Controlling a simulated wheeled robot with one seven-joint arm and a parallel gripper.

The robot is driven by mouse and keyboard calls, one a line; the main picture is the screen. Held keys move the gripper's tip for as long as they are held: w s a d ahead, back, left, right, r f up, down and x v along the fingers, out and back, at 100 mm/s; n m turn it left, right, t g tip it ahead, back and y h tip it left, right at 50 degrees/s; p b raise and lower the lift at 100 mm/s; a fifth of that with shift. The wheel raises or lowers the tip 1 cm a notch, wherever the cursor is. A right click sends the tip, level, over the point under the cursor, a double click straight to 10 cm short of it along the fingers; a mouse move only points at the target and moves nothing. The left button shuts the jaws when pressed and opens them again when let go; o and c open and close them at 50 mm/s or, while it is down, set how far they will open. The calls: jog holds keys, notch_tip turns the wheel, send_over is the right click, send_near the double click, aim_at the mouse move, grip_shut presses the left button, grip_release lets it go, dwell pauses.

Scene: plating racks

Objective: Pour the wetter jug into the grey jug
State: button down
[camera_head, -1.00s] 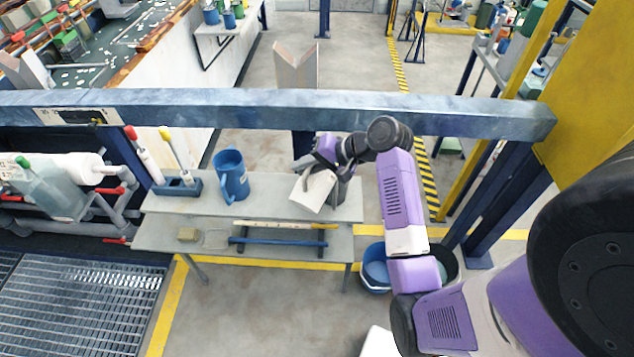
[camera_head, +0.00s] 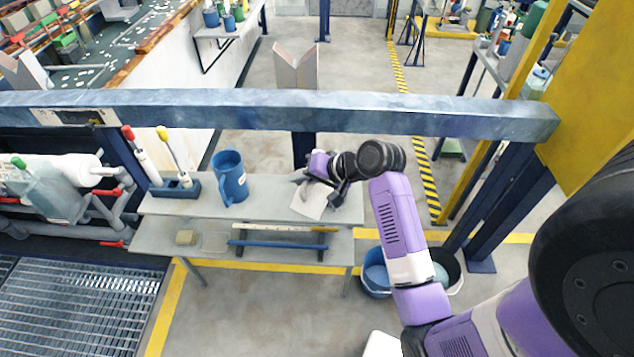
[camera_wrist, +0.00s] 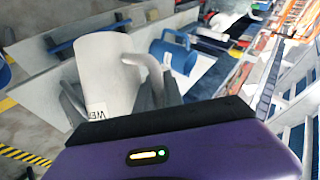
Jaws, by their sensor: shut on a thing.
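The wetter jug (camera_head: 309,204) is white and tilted, held over the right end of the bench's upper shelf. In the wrist view the wetter jug (camera_wrist: 104,72) shows a label whose visible letters start "WE", and its handle is on the right. My gripper (camera_head: 325,188) is shut on this jug; its grey fingers (camera_wrist: 152,98) show around the handle side. I cannot clearly make out a grey jug in either view; my arm and the white jug may hide it. Whether liquid is flowing cannot be seen.
A blue jug (camera_head: 231,178) stands upright left of centre on the upper shelf (camera_head: 270,198). A rack with red- and yellow-topped tools (camera_head: 177,187) stands at its left end. Buckets (camera_head: 376,275) stand on the floor at right.

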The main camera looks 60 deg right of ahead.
jog(key=shift+a+f+h+b, duration=0.25)
jog(key=shift+f+h+b, duration=0.05)
jog(key=shift+f+b, duration=0.15)
jog(key=shift+a+f+n+h+b, duration=0.2)
jog(key=shift+f+n+h+b, duration=0.3)
jog(key=shift+n+h+b, duration=0.2)
jog(key=shift+h, duration=0.3)
jog(key=shift+r+n+h, duration=0.15)
jog(key=shift+n+h, duration=0.15)
jog(key=shift+n, duration=0.1)
jog(key=shift+d+r+n+h+b, duration=0.2)
jog(key=shift+r+n+h+b, duration=0.35)
jog(key=shift+h, duration=0.35)
jog(key=shift+r, duration=0.1)
